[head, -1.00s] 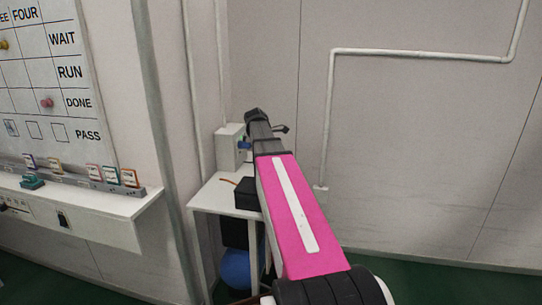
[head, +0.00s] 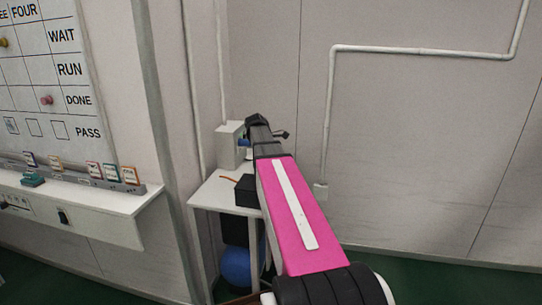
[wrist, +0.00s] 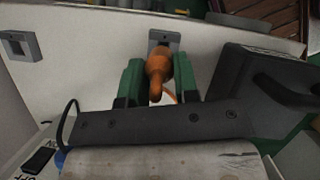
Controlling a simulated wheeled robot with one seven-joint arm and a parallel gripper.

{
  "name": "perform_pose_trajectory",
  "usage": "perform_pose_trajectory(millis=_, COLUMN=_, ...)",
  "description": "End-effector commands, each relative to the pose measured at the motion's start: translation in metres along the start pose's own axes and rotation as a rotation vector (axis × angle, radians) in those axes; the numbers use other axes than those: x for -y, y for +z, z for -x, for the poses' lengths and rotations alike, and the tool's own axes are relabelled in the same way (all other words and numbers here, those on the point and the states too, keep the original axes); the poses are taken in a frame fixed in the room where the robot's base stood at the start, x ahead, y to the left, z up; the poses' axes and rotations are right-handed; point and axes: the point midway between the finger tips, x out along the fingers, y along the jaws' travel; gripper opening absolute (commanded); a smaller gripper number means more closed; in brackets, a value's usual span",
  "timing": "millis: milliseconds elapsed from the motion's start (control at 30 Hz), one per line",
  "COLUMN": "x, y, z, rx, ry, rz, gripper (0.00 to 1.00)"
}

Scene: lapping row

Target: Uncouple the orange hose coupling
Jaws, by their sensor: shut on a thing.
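The orange hose coupling (wrist: 157,72) is between the two green fingers of my gripper (wrist: 159,76) in the wrist view. My gripper is shut on it. The far end of the coupling is at a grey square fitting (wrist: 165,37) on a pale surface; I cannot tell whether they still join. A bit of thin orange hose shows beside the coupling. In the head view my pink and black arm hides the coupling, and an orange strand (head: 229,178) lies on the small white table.
A black box (wrist: 268,85) stands close to the right of my gripper in the wrist view. A second grey square fitting (wrist: 20,45) is at the left. In the head view a blue ball (head: 237,268) sits under the white table (head: 207,193), and a grey box (head: 229,147) is above it.

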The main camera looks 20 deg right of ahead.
Motion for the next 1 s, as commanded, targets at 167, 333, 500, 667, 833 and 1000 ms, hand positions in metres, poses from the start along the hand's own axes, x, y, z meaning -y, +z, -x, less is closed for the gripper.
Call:
perform_pose_trajectory(millis=167, x=0.0, y=-0.005, z=-0.013, rx=0.0, ry=0.0, rz=0.0, gripper=0.04)
perform_pose_trajectory(millis=333, x=0.0, y=-0.009, z=-0.021, rx=0.0, ry=0.0, rz=0.0, gripper=0.04)
perform_pose_trajectory(millis=500, x=0.0, y=-0.009, z=-0.022, rx=0.0, ry=0.001, rz=0.0, gripper=0.04)
perform_pose_trajectory(millis=667, x=0.0, y=-0.009, z=-0.021, rx=0.0, ry=0.001, rz=0.0, gripper=0.04)
perform_pose_trajectory(millis=833, x=0.0, y=-0.009, z=-0.021, rx=0.0, ry=0.001, rz=0.0, gripper=0.04)
perform_pose_trajectory(millis=1000, x=0.0, y=-0.009, z=-0.021, rx=0.0, ry=0.001, rz=0.0, gripper=0.04)
